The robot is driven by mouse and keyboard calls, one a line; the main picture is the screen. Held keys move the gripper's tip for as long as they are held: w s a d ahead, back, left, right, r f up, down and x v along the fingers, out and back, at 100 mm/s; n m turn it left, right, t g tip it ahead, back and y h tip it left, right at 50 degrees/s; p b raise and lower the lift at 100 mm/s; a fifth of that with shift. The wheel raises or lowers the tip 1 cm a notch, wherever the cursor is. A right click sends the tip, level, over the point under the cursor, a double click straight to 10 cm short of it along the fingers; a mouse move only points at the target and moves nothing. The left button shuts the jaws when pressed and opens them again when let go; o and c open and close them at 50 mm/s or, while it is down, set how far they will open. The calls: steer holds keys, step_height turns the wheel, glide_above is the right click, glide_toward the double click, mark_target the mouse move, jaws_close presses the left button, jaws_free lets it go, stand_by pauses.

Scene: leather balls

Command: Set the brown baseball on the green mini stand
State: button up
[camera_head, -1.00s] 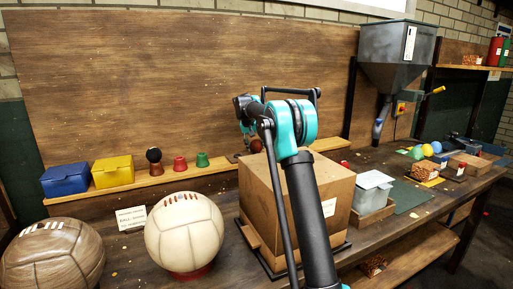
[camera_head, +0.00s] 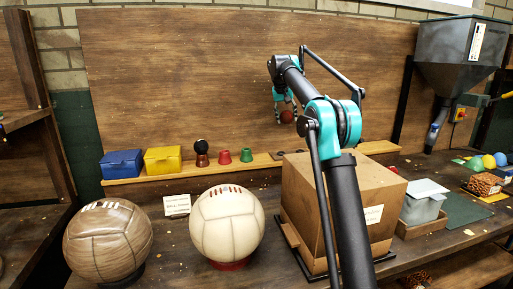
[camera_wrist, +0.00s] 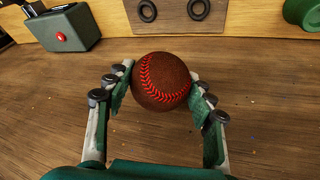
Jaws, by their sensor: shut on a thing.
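The brown baseball (camera_head: 288,117) with red stitching is held above the back shelf, in front of the wooden back panel. My gripper (camera_head: 285,107) is shut on it. In the wrist view the baseball (camera_wrist: 161,82) sits between both fingers of my gripper (camera_wrist: 160,85), clear of other things. The green mini stand (camera_head: 246,155) stands empty on the shelf, lower and to the left of my gripper in the head view. A green round thing (camera_wrist: 303,12), cut off at the wrist view's top right, looks like this stand.
A red stand (camera_head: 225,157) and a brown stand (camera_head: 202,160) bearing a black ball (camera_head: 201,146) are left of the green one. Yellow (camera_head: 163,160) and blue (camera_head: 122,164) boxes stand farther left. A large carton (camera_head: 300,190) and a white ball (camera_head: 228,222) are in front.

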steer(key=s+a+r+n+y, duration=0.1)
steer(key=s+a+r+n, duration=0.3)
steer(key=a, duration=0.5)
steer(key=s+a+r+n+y, duration=0.25)
steer(key=a+r, duration=0.35)
steer(key=a, duration=0.3)
steer(key=shift+t+h, duration=0.4)
steer(key=shift+h, duration=0.05)
steer(key=f, duration=1.3)
steer(key=s+f, duration=0.1)
steer(key=f, duration=0.6)
steer(key=shift+a, duration=0.15)
steer(key=o, duration=1.2)
steer(key=shift+f, duration=0.1)
steer(key=v, duration=1.2)
